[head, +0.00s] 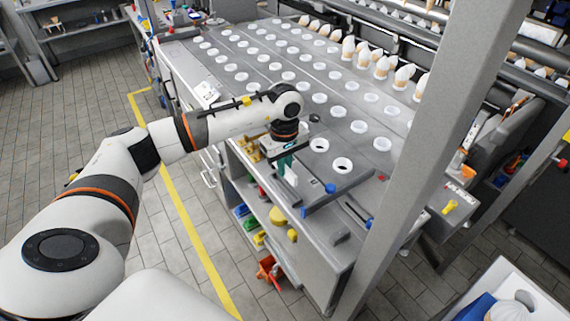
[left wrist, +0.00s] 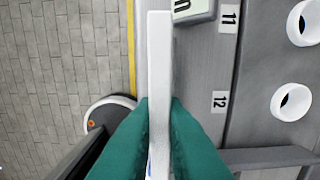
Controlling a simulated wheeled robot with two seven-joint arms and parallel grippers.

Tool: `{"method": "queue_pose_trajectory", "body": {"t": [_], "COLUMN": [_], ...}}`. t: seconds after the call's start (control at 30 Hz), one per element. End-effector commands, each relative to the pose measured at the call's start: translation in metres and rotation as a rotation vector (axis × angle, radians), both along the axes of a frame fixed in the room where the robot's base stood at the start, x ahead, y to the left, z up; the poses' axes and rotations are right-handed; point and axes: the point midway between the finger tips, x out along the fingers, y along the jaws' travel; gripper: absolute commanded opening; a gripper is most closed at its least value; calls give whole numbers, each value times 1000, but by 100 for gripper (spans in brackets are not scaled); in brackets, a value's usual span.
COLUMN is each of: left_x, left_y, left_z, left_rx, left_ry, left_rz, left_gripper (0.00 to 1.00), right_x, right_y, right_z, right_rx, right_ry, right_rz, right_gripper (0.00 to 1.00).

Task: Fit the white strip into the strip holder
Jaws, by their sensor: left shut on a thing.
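My left gripper (head: 284,164) hangs over the near edge of the grey table in the head view. Its green fingers are shut on the white strip (head: 291,176), which points downward there. In the left wrist view the white strip (left wrist: 159,70) stands long and narrow between the two green fingers (left wrist: 159,110) and reaches past their tips. I cannot pick out the strip holder for certain. A pale block with a dark marking (left wrist: 192,9) lies beside the strip's far end in the wrist view; whether they touch is unclear. My right gripper is not in view.
The grey table (head: 318,185) carries rows of white rings, some with cones behind. Labels 11 (left wrist: 229,18) and 12 (left wrist: 220,100) lie right of the strip. A grey post (head: 428,130) rises right of the arm. Shelves with coloured items (head: 278,217) sit below the table edge.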

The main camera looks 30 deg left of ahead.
Motion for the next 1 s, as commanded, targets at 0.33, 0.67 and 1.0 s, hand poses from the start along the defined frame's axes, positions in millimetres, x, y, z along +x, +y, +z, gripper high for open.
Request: {"method": "queue_pose_trajectory", "body": {"t": [0.33, 0.67, 1.0], "left_x": [-1, -1, -1], "left_y": [-3, -3, -3], "left_z": [-12, -37, -44], "left_rx": [0, 0, 0], "left_ry": [0, 0, -1], "left_rz": [-1, -1, -1], "left_gripper": [0, 0, 0], "right_x": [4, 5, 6], "right_y": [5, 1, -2], "right_z": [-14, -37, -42], "right_rx": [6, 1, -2], "right_ry": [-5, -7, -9], "right_rz": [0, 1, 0], "right_gripper": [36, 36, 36]}}
